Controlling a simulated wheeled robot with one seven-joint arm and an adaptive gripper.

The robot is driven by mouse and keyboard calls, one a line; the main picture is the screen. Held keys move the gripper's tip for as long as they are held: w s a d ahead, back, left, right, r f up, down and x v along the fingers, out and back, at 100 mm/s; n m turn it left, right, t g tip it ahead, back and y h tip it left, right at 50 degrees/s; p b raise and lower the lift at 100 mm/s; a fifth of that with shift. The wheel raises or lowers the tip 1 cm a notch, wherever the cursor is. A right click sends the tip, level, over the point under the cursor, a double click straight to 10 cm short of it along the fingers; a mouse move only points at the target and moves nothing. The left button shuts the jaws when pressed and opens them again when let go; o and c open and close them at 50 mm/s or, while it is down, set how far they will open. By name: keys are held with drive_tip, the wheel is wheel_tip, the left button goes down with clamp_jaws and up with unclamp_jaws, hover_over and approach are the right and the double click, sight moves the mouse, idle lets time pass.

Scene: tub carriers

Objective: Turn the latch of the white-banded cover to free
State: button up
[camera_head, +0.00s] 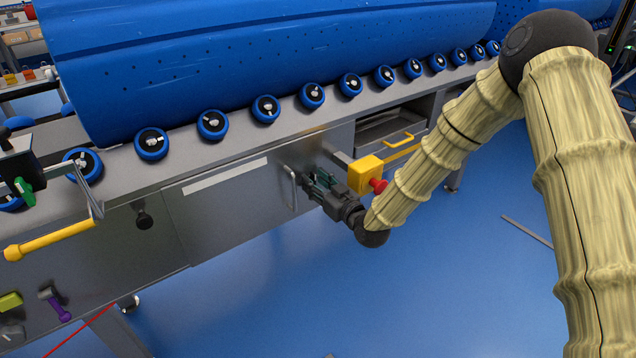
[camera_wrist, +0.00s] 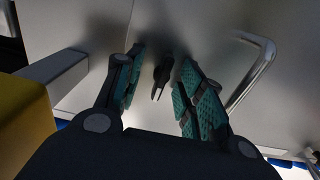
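The white-banded cover (camera_head: 222,212) is a grey metal panel on the front of the machine, with a white strip (camera_head: 225,175) along its top. Its latch (camera_wrist: 161,78) is a small dark piece with a forked end, seen in the wrist view against the grey panel. My gripper (camera_head: 318,181) is at the right end of this cover. In the wrist view my gripper (camera_wrist: 162,74) has its green-padded fingers apart on either side of the latch, with gaps showing. In the head view the gripper hides the latch.
A metal bar handle (camera_head: 291,187) stands close left of my gripper; it also shows in the wrist view (camera_wrist: 258,75). A yellow box (camera_head: 365,174) with a red button (camera_head: 378,186) is close right. Another dark knob (camera_head: 144,217) is further left.

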drive_tip(key=v, duration=1.2)
drive_tip(key=shift+f, duration=0.1)
drive_tip(key=s+d+f+m+g+h, duration=0.25)
drive_tip(key=s+f, duration=0.45)
drive_tip(key=f, duration=0.4)
drive_tip(key=s+d+f+m+g+h, duration=0.1)
drive_tip(key=s+d+f+g+h, duration=0.25)
drive_tip(key=s+f, duration=0.6)
drive_tip(key=s+d+f+m+g+h, duration=0.2)
drive_tip(key=s+d+f+g, duration=0.15)
drive_tip(key=s, duration=0.55)
drive_tip(key=s+d+f+m+g+h, duration=0.1)
drive_tip(key=s+d+f+g, duration=0.15)
drive_tip(key=s+f, duration=0.45)
drive_tip(key=s+d+f+m+g+h, duration=0.2)
drive_tip(key=s+d+g, duration=0.15)
drive_tip(key=s, duration=0.65)
wheel_tip(320, 180, up, 32)
drive_tip(key=p, duration=3.2)
drive_tip(key=shift+d+n+t+p, duration=0.2)
drive_tip(key=shift+n+t+p, duration=0.15)
drive_tip(key=shift+t, duration=0.1)
